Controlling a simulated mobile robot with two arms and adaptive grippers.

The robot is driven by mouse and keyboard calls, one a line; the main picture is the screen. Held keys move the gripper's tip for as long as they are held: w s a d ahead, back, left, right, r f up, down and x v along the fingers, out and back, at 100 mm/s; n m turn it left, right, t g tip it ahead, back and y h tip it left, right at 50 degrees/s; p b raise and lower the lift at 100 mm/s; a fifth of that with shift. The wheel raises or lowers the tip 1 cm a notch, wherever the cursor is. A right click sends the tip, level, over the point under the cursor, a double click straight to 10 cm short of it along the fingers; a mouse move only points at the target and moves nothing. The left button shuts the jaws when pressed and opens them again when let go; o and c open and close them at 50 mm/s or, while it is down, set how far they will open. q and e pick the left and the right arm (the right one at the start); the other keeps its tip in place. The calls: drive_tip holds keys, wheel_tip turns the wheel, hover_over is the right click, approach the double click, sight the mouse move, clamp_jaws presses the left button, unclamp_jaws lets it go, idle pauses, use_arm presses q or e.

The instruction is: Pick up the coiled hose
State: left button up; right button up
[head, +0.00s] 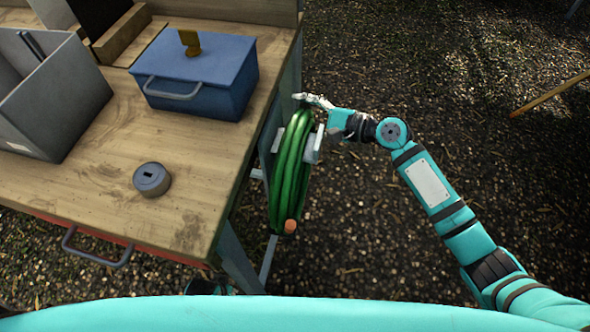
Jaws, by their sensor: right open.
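The coiled green hose (284,181) hangs on a light grey holder (313,146) at the right side of the workbench. Its orange end (290,226) points down at the bottom of the coil. My right gripper (304,99) is at the top of the coil, its fingers pointing left. It is open; I cannot tell whether the fingers touch the hose. My left gripper is not in view.
The wooden workbench (100,200) carries a blue box with a handle (210,75), a grey open bin (60,100) and a round dark grey piece (152,179). A drawer handle (95,252) sticks out in front. Gravelly ground at the right is mostly clear.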

clamp_jaws()
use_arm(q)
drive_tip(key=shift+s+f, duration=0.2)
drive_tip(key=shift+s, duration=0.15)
use_arm(e)
drive_tip(key=shift+r, duration=0.1)
drive_tip(key=shift+r, duration=0.1)
